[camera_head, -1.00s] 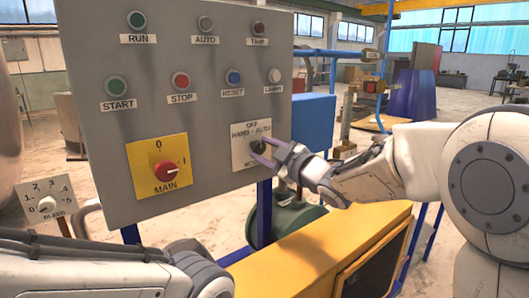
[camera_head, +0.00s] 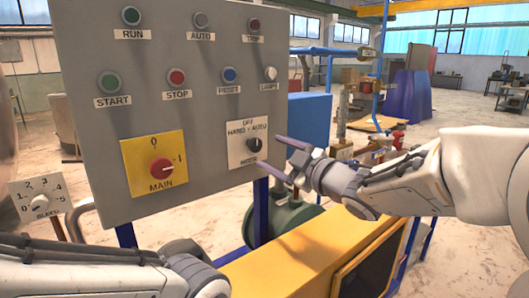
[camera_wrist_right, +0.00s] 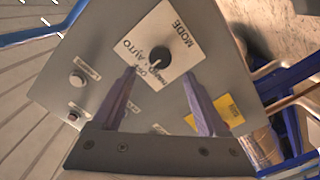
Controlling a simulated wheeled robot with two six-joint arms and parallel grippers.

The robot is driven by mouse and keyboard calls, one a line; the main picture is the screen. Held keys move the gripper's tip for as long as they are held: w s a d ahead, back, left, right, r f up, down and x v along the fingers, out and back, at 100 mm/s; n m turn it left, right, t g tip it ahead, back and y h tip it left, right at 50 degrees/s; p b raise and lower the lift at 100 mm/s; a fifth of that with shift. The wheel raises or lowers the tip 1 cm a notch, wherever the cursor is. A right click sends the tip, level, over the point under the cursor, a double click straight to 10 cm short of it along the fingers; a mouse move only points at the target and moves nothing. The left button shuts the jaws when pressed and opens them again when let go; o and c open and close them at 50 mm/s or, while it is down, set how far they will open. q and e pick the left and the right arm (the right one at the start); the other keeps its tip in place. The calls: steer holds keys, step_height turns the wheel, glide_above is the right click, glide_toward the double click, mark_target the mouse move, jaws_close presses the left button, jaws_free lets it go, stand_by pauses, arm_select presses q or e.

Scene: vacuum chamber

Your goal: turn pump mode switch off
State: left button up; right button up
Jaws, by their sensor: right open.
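The pump mode switch (camera_head: 254,145) is a small black knob on a white plate lettered OFF, HAND, AUTO and MODE, at the lower right of the grey panel. It also shows in the right wrist view (camera_wrist_right: 160,55), where a pale mark on it faces the lettering. I cannot tell for sure which position it points to. My right gripper (camera_head: 280,156) is open and empty, to the right of the knob and apart from it. In the right wrist view its two fingers (camera_wrist_right: 158,77) stand spread below the knob. My left gripper is out of view; only its arm shows.
The grey panel (camera_head: 220,100) also carries a red MAIN switch (camera_head: 161,169) on a yellow plate and several buttons and lamps. A BLEED dial (camera_head: 39,202) stands at the left. A yellow cabinet (camera_head: 300,255) lies below the right gripper.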

steer(key=shift+v, duration=2.35)
steer(key=s+a+f+m+g+h+p, duration=0.2)
steer(key=s+f+m+g+h, duration=0.4)
steer(key=f, duration=0.7)
steer(key=s+f+m+g+h, duration=0.1)
steer(key=s+f+g, duration=0.3)
steer(key=s, duration=0.8)
steer(key=s+f+m+g+h, duration=0.1)
steer(key=s+f+g, duration=0.3)
steer(key=s, duration=0.8)
steer(key=shift+f+m+g+h+p, duration=0.3)
steer(key=shift+f+m+h, duration=0.1)
steer(key=shift+h, duration=0.4)
steer(key=shift+c, duration=0.3)
